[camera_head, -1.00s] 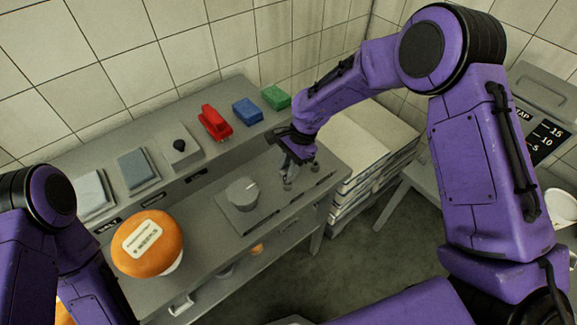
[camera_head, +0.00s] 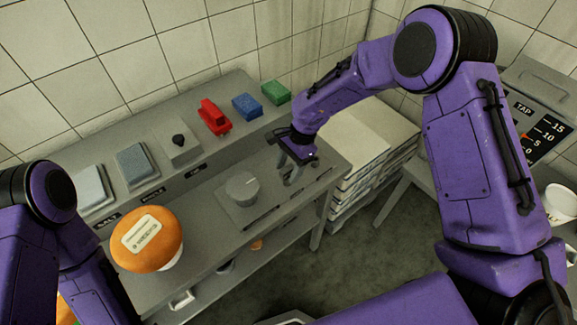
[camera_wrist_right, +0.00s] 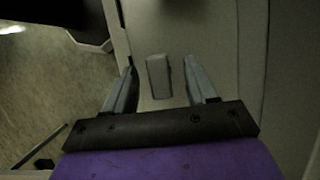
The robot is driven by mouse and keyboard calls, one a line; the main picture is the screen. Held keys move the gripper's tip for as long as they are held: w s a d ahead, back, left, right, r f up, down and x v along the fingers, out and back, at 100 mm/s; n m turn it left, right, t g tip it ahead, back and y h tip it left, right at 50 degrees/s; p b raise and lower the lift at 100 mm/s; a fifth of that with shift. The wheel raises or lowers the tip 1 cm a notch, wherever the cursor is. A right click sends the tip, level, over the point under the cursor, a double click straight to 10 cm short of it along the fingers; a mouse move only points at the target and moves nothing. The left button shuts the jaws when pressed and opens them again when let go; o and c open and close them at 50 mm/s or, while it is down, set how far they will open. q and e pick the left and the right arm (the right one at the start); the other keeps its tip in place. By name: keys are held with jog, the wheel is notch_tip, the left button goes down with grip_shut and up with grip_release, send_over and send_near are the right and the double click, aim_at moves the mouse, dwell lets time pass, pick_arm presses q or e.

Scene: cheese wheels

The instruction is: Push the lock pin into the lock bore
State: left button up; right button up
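My right gripper (camera_head: 292,172) is at the right end of the grey bench, pointing down, right of a round grey knob (camera_head: 242,187) on a square plate. In the right wrist view its two fingers are spread apart. A small pale grey block (camera_wrist_right: 158,77) shows between them with a gap on each side. This block may be the lock pin, but I cannot tell. I cannot make out the lock bore. My left arm comes in at the left edge, and its gripper is out of the picture.
An orange-topped wheel (camera_head: 147,240) sits at the bench's left. A red block (camera_head: 213,117), a blue block (camera_head: 246,107) and a green block (camera_head: 275,93) stand on the back ledge. Stacked pale slabs (camera_head: 365,140) stand right of the bench. A gauge panel (camera_head: 540,130) is at far right.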

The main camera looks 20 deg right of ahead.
jog(key=b+v, duration=0.2)
jog(key=v, duration=0.8)
jog(key=shift+r, duration=0.3)
jog(key=shift+d, duration=0.1)
